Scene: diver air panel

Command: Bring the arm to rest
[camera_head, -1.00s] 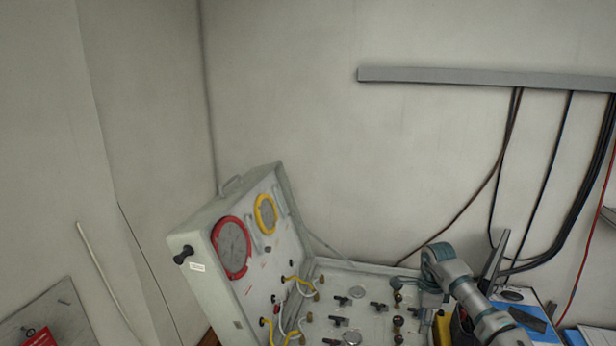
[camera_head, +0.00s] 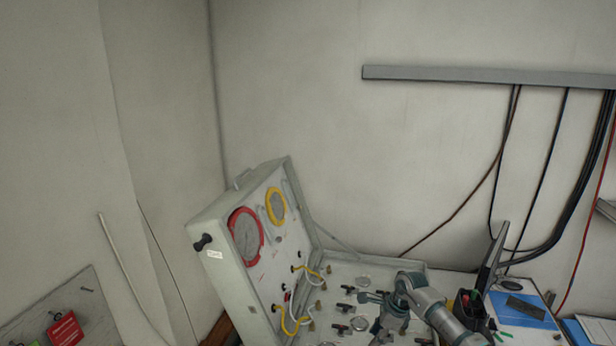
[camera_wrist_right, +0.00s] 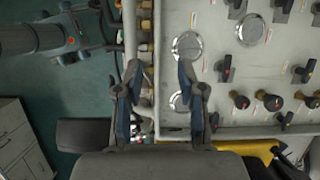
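My right arm (camera_head: 432,308) comes in from the lower right of the head view, over the base of the open air panel case (camera_head: 212,262). Its end is bent down over the panel, and the fingertips are hard to make out there. In the right wrist view my right gripper (camera_wrist_right: 160,82) has its two fingers well apart with nothing between them. The case edge and panel face (camera_wrist_right: 215,80) lie beyond the fingers. A grey and teal arm, which looks like my left one, shows at the upper left of the wrist view; its finger state is unclear.
The lid stands up with red (camera_head: 246,236) and yellow (camera_head: 276,206) ringed gauges. Yellow hoses (camera_head: 290,322) and several black valve knobs (camera_wrist_right: 240,100) stick out of the panel. A black container (camera_head: 470,312) and blue folder (camera_head: 522,308) are right of it.

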